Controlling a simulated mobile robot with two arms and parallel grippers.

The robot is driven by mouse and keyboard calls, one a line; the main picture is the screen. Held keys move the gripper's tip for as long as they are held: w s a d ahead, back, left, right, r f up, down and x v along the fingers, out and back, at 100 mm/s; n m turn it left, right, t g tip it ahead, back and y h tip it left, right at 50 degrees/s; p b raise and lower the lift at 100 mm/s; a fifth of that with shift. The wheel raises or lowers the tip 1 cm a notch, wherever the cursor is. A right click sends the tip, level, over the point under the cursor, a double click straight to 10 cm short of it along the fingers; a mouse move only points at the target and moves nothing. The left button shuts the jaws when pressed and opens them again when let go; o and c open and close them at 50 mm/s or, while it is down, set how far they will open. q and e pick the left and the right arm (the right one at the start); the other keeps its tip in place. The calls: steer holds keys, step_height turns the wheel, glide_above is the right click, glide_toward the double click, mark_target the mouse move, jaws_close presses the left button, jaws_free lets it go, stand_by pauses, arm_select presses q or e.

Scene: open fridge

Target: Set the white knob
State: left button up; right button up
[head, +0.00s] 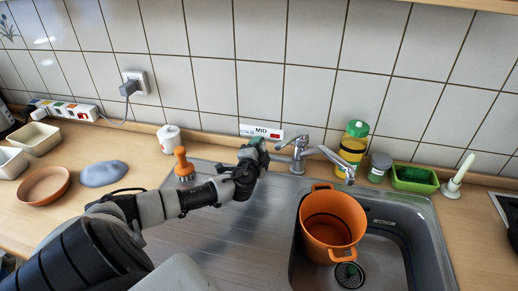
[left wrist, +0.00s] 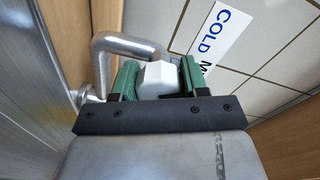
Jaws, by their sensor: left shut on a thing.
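The white knob (left wrist: 156,80) shows in the left wrist view between the green finger pads of my left gripper (left wrist: 157,90). The pads are shut on it, one on each side. In the head view my left gripper (head: 258,154) is at the left of the silver tap (head: 299,152), just below the label strip (head: 262,131), and hides the knob. The strip reads "COLD" and "MID" and has a red part at its right end. The strip also shows in the left wrist view (left wrist: 222,32). My right gripper is not in view.
An orange pot (head: 332,226) stands in the sink basin (head: 405,262). An orange-handled tool (head: 183,163) and a white jar (head: 169,139) are left of my gripper. A yellow bottle (head: 353,148) and green tray (head: 414,178) are right of the tap. The drainboard (head: 225,240) is clear.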

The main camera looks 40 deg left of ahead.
arm_select(q)
steer(key=m+p, duration=0.1)
steer(key=m, duration=0.4)
steer(key=shift+f+m, duration=0.1)
steer(key=shift+m, duration=0.2)
stand_by(0.5)
steer(key=o, duration=0.9)
steer(key=b+v, duration=0.1)
steer(key=v, duration=0.9)
steer(key=shift+s+d+b, duration=0.3)
